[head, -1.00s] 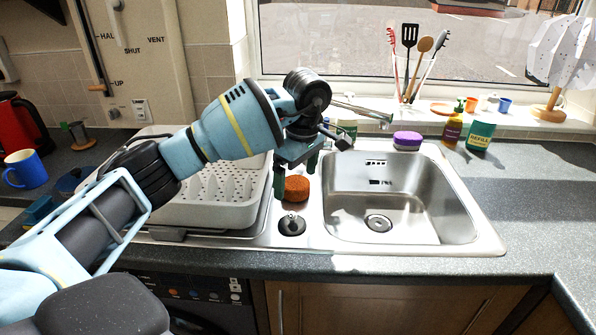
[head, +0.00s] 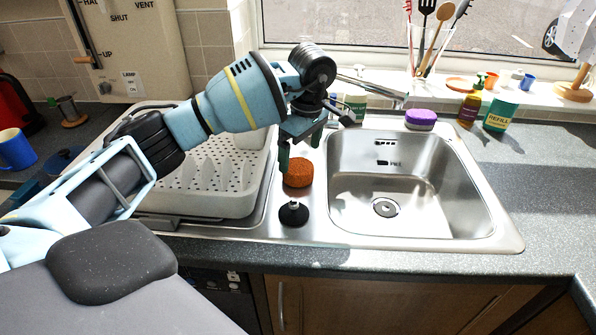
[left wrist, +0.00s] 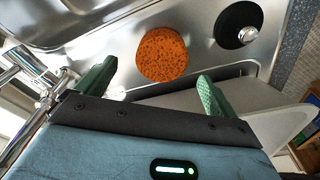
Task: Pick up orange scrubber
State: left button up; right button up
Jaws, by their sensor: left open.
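The orange scrubber (head: 298,173) is a round, speckled sponge lying on the steel strip between the dish rack and the sink basin. My left gripper (head: 299,150) is above and just behind it, fingers pointing down. In the left wrist view the scrubber (left wrist: 162,54) lies beyond the gap between the two green fingertips (left wrist: 156,80), apart from both. The left gripper is open and empty. My right gripper is not in either view.
A black sink plug (head: 293,213) lies just in front of the scrubber. The white dish rack (head: 215,205) stands to the left, the sink basin (head: 400,195) to the right. The tap (head: 370,87) is close behind the gripper. A purple sponge (head: 420,118) sits at the sink's back edge.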

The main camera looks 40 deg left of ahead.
aim_at(298, 166)
pick_arm(q)
jog(key=shift+s+a+f, duration=0.1)
jog(key=shift+a+f, duration=0.05)
jog(key=shift+f, duration=1.15)
jog(key=shift+s+a+f, duration=0.1)
jog(key=shift+a+f, duration=0.05)
jog(key=shift+f, duration=1.1)
jog(key=c, duration=1.1)
notch_tip(298, 166, up, 10)
jog(key=shift+r, duration=0.1)
jog(key=shift+w, duration=0.1)
